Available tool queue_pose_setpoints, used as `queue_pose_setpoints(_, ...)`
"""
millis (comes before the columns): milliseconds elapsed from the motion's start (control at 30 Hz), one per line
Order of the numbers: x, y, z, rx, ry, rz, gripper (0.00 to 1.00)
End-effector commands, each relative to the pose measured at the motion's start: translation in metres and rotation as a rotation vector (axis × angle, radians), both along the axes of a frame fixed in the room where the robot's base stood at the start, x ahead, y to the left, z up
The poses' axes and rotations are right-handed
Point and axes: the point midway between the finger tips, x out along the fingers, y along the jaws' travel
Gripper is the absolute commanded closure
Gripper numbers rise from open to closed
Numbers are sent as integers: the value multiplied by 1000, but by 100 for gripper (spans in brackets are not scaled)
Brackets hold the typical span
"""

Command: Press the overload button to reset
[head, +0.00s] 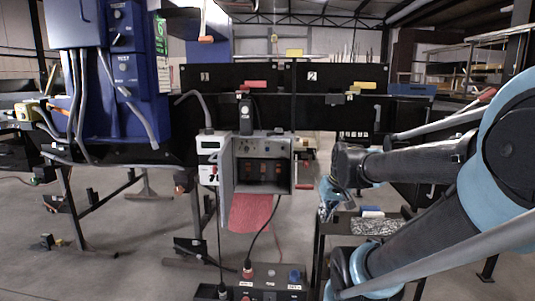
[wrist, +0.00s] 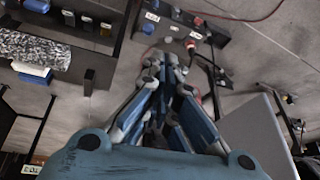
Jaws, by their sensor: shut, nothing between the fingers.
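A grey electrical box (head: 285,146) hangs open at the centre of the head view, its door swung out to the left. Small reddish parts (head: 265,170) show inside its dark lower opening. I cannot tell which part is the overload button. My gripper (head: 327,208) is to the right of and lower than the box, apart from it and pointing down. In the wrist view my gripper (wrist: 172,62) is shut and empty, above the floor and the low control panel.
A low control panel (head: 265,272) with red and blue sockets lies in front, with cables rising from it. A small table (head: 345,227) stands beside my arm. A blue cabinet (head: 130,65) is at the left. A red cloth (head: 250,212) hangs below the box.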

Motion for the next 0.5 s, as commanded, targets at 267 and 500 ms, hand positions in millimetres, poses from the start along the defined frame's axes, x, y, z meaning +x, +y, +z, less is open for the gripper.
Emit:
queue_pose_setpoints(267,95,49,36,86,-148,92,100)
queue_pose_setpoints(500,175,94,58,159,-275,153,100)
